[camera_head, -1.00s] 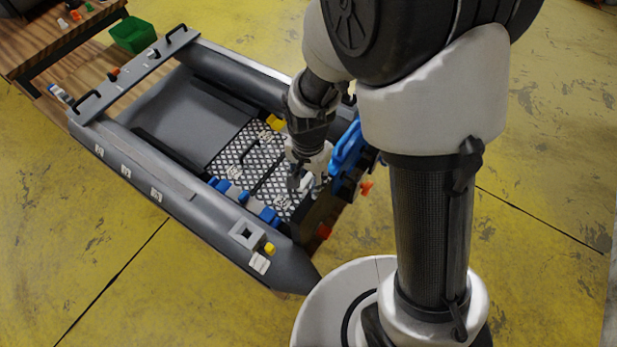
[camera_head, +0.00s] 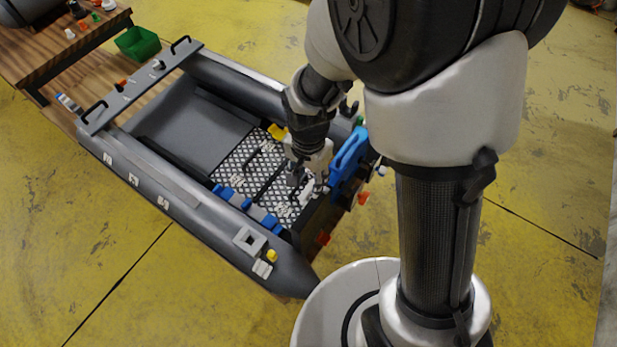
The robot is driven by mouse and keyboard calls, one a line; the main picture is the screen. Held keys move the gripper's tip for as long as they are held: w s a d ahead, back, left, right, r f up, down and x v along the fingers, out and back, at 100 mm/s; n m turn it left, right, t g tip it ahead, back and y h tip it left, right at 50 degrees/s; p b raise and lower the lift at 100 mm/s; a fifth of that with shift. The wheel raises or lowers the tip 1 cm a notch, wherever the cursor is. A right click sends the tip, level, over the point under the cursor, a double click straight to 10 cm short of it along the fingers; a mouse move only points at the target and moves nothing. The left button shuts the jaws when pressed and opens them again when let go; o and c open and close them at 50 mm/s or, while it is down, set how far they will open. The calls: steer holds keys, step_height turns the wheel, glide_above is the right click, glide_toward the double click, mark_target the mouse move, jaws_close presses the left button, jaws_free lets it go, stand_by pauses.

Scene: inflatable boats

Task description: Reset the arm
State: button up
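My gripper (camera_head: 297,178) hangs at the end of my arm over the right end of the grey inflatable boat (camera_head: 180,199). It points down above the patterned floor plates (camera_head: 240,158), close to the blue part (camera_head: 349,150) on the boat's end board. The fingers are small and dark against the floor, and I cannot tell whether they are open or shut. A small pale part (camera_head: 308,186) is right beside the fingertips; whether they touch it is unclear. The upper part of my arm covers much of the right side of the view.
Blue blocks (camera_head: 262,214) lie along the boat's near inner side. A yellow cap (camera_head: 271,255) sits on the near tube. A green bin (camera_head: 138,43) and a wooden bench (camera_head: 75,50) with small parts are at upper left.

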steer(key=shift+r, duration=0.4)
steer(key=s+d+r+n+t+b, duration=0.2)
steer(key=s+d+r, duration=0.3)
steer(key=r, duration=0.4)
steer(key=s+d+r+n+t+b, duration=0.2)
steer(key=s+d+r+n, duration=0.3)
steer(key=s+r, duration=0.3)
steer(key=shift+s+d+r+n+t+b, duration=0.3)
steer(key=shift+d+r, duration=0.15)
steer(key=shift+r, duration=0.25)
